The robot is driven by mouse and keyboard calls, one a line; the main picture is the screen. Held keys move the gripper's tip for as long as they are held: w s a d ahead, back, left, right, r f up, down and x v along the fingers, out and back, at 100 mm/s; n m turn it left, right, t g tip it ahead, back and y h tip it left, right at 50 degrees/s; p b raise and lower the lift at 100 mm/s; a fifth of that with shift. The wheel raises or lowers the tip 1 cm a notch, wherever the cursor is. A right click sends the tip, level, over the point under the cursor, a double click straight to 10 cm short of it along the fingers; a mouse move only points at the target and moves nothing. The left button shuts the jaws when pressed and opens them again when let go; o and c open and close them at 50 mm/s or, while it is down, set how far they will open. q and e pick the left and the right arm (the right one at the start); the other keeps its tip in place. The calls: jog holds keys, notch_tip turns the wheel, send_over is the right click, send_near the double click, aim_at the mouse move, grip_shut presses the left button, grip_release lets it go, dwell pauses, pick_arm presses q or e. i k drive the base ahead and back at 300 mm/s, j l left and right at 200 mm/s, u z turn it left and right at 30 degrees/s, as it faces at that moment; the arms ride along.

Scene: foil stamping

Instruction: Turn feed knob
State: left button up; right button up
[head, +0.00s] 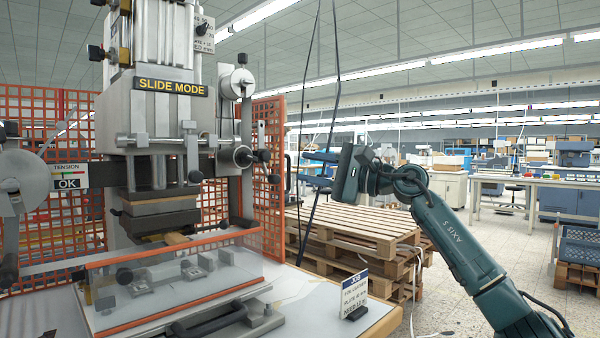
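The stamping machine (160,108) fills the left of the head view under a "SLIDE MODE" label. On its right side are a round metal dial with a handle (243,84) and a lower round knob with a dark grip (243,156). I cannot tell which one is the feed knob; neither is labelled so. My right gripper (345,173) is to the right of the machine, at about the lower knob's height in the picture, and apart from it. Its fingers do not show clearly against blue shapes behind. My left gripper is not in view.
A clear guard with orange edges (180,312) stands on the machine table. A small sign (354,294) stands at the table's right corner. Orange mesh (271,130) stands behind the machine. Stacked wooden pallets (365,236) are beyond. Dark cables (335,80) hang between the machine and my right gripper.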

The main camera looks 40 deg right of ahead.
aim_at(242, 156)
jog(key=k+l, duration=0.65)
jog(key=k, duration=0.25)
